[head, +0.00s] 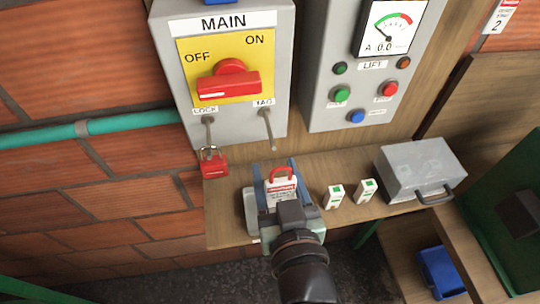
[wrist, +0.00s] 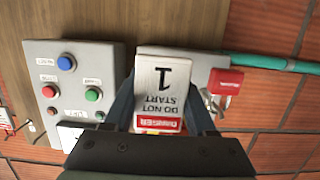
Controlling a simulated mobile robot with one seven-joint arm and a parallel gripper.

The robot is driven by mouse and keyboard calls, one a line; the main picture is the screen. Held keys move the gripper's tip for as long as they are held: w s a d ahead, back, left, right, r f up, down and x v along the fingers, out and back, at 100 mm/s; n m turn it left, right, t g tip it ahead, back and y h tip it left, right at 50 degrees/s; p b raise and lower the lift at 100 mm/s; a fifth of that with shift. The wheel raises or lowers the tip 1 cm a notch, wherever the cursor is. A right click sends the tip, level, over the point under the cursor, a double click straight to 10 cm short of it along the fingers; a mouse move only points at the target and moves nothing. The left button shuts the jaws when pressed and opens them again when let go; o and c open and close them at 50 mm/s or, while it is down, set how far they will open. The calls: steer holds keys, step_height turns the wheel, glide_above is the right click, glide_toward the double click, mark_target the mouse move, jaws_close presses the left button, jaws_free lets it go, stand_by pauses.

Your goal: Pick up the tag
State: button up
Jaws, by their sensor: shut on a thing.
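The tag (head: 281,190) is a white card with a red DANGER band and a red loop at its top. In the wrist view the tag (wrist: 160,92) appears upside down, reading DO NOT START and 1. My gripper (head: 279,178) is shut on it, with one blue-grey finger on each side. The head view shows the tag in front of the wooden shelf, below the MAIN box; whether its lower edge touches anything is hidden by my gripper. A thin peg (head: 268,130) labelled TAG sticks out of the MAIN box, with nothing hanging on it.
The MAIN box (head: 235,124) has a red rotary handle (head: 229,80). A red padlock (head: 213,163) hangs at its LOCK peg. The LIFT panel (head: 320,105) is to the right. Two small white-green items (head: 335,196) and a grey case (head: 418,168) stand on the shelf (head: 225,215).

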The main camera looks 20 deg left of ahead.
steer(key=f+p+v, duration=0.2)
steer(key=v, duration=0.8)
steer(key=w+d+f+m+t+h, duration=0.1)
steer(key=f+m+h, duration=0.1)
steer(key=f, duration=0.5)
steer(key=w+d+f+m+h, duration=0.2)
steer(key=f+h, duration=0.2)
steer(key=f, duration=0.3)
steer(key=w+d+f+m+t+h, duration=0.1)
steer(key=w+d+f+m+h, duration=0.1)
steer(key=f, duration=0.5)
steer(key=shift+d+f+m+t+h, duration=0.25)
steer(key=shift+f+m+t+h, duration=0.05)
steer(key=shift+m+h, duration=0.1)
steer(key=shift+w+d, duration=0.1)
